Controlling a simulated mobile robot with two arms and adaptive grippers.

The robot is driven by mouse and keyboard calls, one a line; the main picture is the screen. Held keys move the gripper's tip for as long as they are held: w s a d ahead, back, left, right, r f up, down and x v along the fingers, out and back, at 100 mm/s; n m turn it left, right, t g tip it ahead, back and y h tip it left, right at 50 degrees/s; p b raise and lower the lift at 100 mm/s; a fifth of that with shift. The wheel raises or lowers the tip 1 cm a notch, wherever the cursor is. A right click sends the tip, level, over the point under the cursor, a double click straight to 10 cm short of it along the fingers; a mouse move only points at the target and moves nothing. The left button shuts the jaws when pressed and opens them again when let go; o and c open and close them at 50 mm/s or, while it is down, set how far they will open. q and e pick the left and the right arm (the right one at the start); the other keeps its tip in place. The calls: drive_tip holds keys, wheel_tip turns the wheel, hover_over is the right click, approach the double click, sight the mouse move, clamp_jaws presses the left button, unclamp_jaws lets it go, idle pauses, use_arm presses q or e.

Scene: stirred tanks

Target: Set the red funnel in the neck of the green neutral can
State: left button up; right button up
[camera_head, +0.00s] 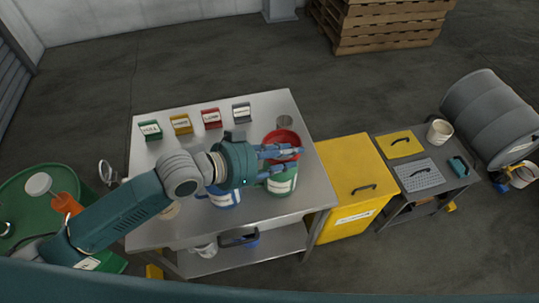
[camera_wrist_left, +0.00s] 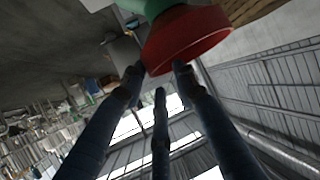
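The red funnel (camera_head: 285,136) sits mouth up on top of the green can (camera_head: 283,183) at the table's right side. It appears upright in the neck, but its spout and the neck are hidden. My left gripper (camera_head: 283,153) reaches in from the left, its fingers beside and over the funnel's near rim. In the left wrist view the funnel (camera_wrist_left: 187,40) lies just beyond the spread fingertips (camera_wrist_left: 158,80), which look open; whether one touches the rim I cannot tell. The green can (camera_wrist_left: 140,6) shows partly behind the funnel. My right gripper is not in view.
A blue-labelled can (camera_head: 224,198) stands under my left wrist, close to the green can. Green, yellow, red and grey labelled boxes (camera_head: 211,118) line the table's back. A yellow cabinet (camera_head: 345,190) adjoins at right. The table (camera_head: 180,235) is clear at its front edge.

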use_arm(q)
drive_tip(key=v, duration=1)
drive_tip(key=shift+s+a, duration=0.2)
drive_tip(key=shift+r, duration=0.1)
